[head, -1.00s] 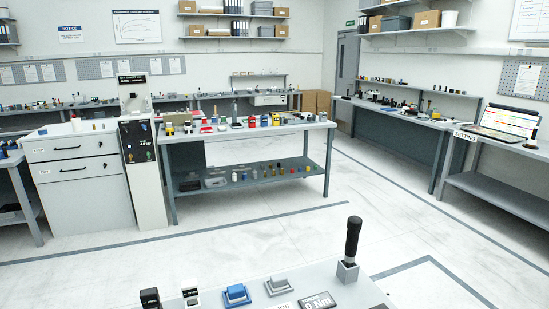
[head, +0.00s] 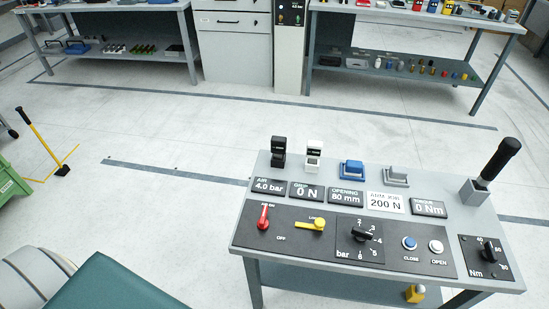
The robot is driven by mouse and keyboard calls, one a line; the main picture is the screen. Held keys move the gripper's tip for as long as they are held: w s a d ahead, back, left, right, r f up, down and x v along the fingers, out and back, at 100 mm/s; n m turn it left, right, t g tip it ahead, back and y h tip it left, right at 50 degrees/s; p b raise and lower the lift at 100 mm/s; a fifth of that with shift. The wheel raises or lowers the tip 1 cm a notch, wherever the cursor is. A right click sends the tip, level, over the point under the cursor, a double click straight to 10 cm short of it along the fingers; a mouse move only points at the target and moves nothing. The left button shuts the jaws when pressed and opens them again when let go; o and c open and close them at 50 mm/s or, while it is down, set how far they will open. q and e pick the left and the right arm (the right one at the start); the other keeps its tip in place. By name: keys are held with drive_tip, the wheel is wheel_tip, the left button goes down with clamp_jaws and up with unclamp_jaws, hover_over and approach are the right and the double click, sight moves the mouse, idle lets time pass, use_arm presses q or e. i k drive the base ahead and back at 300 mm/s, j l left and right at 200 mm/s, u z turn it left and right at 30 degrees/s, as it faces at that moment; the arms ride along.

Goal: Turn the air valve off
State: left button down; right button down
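The air valve is a red lever (head: 263,216) at the left end of the dark panel on the control table (head: 240,240). Its handle points up toward a small label that seems to read AIR ON. The word OFF is printed to its lower right. The AIR display (head: 270,187) behind it reads 4.0 bar. A yellow lever (head: 312,224) lies sideways just right of it. Neither of my grippers is in view, and nothing touches the red lever.
The panel also holds a bar knob (head: 361,234), a blue CLOSE button (head: 409,243) and a white OPEN button (head: 436,246). A black-handled tool (head: 500,158) stands upright at the table's right. A green crate (head: 14,190) is at the left edge. Floor behind the table is clear.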

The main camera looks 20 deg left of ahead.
sight(262, 223)
drive_tip(key=u, duration=0.9)
